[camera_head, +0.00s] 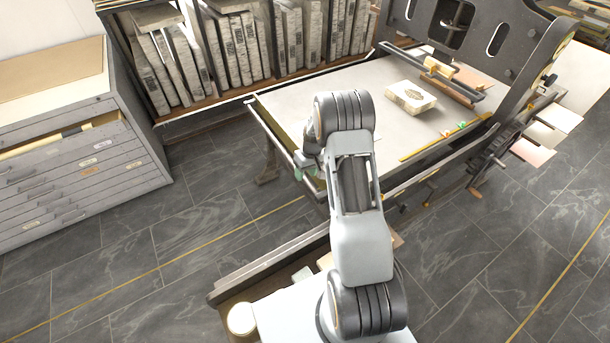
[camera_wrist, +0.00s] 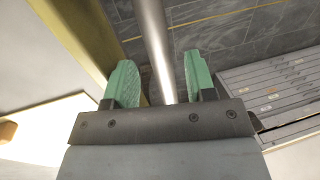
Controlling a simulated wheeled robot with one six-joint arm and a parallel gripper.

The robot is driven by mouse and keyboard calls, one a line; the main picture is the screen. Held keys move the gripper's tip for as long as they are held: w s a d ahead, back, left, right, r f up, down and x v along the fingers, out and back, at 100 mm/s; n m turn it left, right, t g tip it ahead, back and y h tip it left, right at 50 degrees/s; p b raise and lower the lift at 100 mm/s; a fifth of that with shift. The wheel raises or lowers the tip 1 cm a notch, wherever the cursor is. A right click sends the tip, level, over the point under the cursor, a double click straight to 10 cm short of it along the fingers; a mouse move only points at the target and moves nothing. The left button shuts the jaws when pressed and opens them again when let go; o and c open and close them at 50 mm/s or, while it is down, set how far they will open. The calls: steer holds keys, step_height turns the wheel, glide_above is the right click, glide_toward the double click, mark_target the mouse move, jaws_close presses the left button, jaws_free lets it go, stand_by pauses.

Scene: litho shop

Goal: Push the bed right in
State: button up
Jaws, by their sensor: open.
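The press bed (camera_head: 340,90) is a pale flat slab on the dark press frame, with a litho stone (camera_head: 411,97) lying on it toward the right. A metal bar (camera_head: 288,143) runs along the bed's near left end; it also shows as a round bar in the wrist view (camera_wrist: 156,45). My gripper (camera_head: 308,174) is at the lower part of this bar, largely hidden behind my arm. In the wrist view my gripper (camera_wrist: 160,85) has its green fingers apart, with the bar passing between them. I cannot tell whether either finger touches it.
A shelf of upright stones (camera_head: 240,48) stands behind the bed. A grey drawer cabinet (camera_head: 85,165) with one drawer partly open is at the left. The press side frame (camera_head: 500,50) rises at the right. Dark tiled floor (camera_head: 200,215) is clear between cabinet and press.

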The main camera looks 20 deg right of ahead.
steer(key=shift+a+f, duration=0.25)
steer(key=shift+f, duration=0.7)
jaws_close()
